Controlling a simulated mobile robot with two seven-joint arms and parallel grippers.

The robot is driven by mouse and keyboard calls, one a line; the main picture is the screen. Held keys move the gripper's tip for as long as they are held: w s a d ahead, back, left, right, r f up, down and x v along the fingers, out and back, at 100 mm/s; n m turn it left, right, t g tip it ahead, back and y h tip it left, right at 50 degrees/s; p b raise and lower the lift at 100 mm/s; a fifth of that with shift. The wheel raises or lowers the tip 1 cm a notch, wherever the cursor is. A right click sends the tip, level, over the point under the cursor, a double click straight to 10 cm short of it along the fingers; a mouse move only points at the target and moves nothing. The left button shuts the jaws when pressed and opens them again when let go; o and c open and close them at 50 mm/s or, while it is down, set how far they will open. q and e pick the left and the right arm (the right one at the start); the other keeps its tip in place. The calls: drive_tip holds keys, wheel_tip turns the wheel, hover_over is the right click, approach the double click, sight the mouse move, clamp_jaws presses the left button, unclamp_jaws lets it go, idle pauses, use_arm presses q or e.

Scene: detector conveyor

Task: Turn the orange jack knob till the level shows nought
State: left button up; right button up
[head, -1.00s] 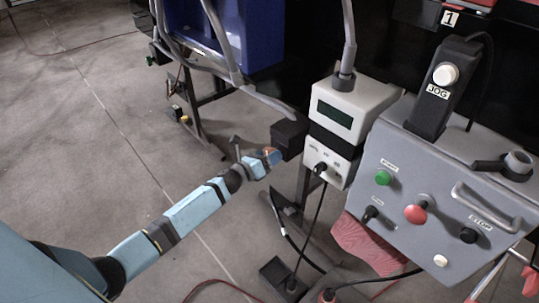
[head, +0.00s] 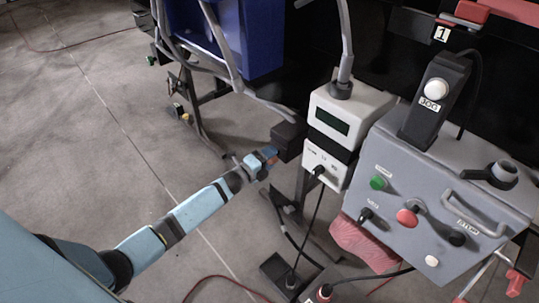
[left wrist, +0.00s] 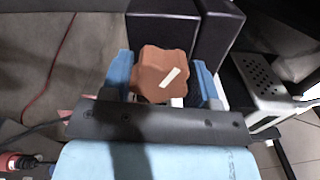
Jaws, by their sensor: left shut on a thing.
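The orange jack knob (left wrist: 163,72), lobed with a pale mark on its face, sits between the two blue fingers of my left gripper (left wrist: 163,80) in the left wrist view. The gripper is shut on it. The pale mark slants up to the right. In the head view, my left gripper (head: 263,162) reaches a dark block (head: 288,136) beside the white box, and the knob is mostly hidden by the fingers. The white box has a dark green display (head: 332,119); no reading on it is legible. I cannot make out the level. My right gripper is not in view.
A grey control panel (head: 408,215) with green and red buttons stands right of the white box (head: 350,98). A blue bin (head: 248,40) is at the back.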

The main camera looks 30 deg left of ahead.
use_arm(q)
drive_tip(key=shift+r+n+p, duration=0.1)
drive_tip(key=shift+n+p, duration=0.3)
drive_tip(key=shift+n, duration=0.5)
drive_tip(key=n+p, duration=0.1)
drive_tip(key=n, duration=0.1)
drive_tip(key=shift+n, duration=0.4)
drive_tip(key=shift+n+p, duration=0.4)
drive_tip(key=shift+n, duration=0.5)
drive_tip(key=n+p, duration=0.1)
drive_tip(key=n, duration=0.2)
drive_tip(key=shift+n+p, duration=0.3)
drive_tip(key=shift+n, duration=0.7)
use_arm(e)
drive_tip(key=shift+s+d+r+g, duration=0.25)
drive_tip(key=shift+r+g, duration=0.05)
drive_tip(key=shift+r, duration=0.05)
use_arm(q)
drive_tip(key=shift+n, duration=0.3)
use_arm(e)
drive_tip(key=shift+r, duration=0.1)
use_arm(q)
drive_tip(key=o, duration=0.9)
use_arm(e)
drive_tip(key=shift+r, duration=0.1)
